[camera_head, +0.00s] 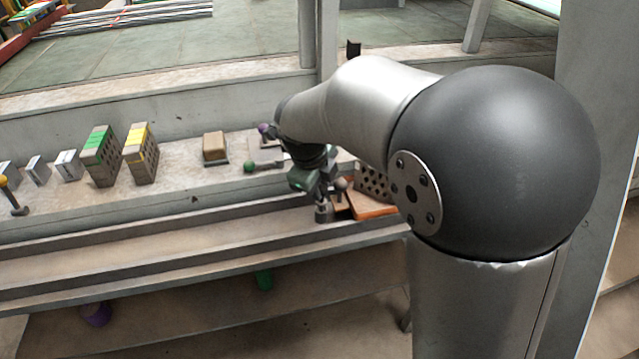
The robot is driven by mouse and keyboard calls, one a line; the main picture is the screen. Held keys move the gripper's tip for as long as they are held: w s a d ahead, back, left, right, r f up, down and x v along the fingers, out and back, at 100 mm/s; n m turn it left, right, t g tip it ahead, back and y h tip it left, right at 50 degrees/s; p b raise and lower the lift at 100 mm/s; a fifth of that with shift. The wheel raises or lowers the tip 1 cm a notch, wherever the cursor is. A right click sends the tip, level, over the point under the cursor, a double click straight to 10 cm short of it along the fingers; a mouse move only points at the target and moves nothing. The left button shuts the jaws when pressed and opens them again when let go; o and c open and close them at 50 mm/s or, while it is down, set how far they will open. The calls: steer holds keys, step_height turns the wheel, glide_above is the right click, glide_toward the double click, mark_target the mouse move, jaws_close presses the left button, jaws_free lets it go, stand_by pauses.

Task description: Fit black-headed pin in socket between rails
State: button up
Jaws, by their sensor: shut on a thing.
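My gripper (322,198) points down over the front edge of the shelf, right of centre. It is shut on a small part that is mostly hidden among the fingers and wrist. I cannot make out a black head on it. A small grey cylinder shows low at the fingertips, and a brownish-grey knob sits just to their right. Long grey rails (130,238) run along the front of the shelf below the gripper. The socket cannot be made out; my arm and gripper cover part of that area.
A green-headed pin (250,167), a purple knob (264,128) and a brown block (215,147) lie left of the gripper. An orange brick (372,209) and a perforated brick (372,182) are close at its right. Green-topped (101,157) and yellow-topped (141,154) bricks stand further left.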

steer(key=shift+f+b, duration=0.65)
steer(key=shift+f, duration=0.1)
steer(key=o, duration=1.1)
steer(key=shift+c, duration=0.2)
steer(key=p+v, duration=0.1)
steer(key=v, duration=1.6)
steer(key=shift+r, duration=0.2)
steer(key=shift+s, duration=0.1)
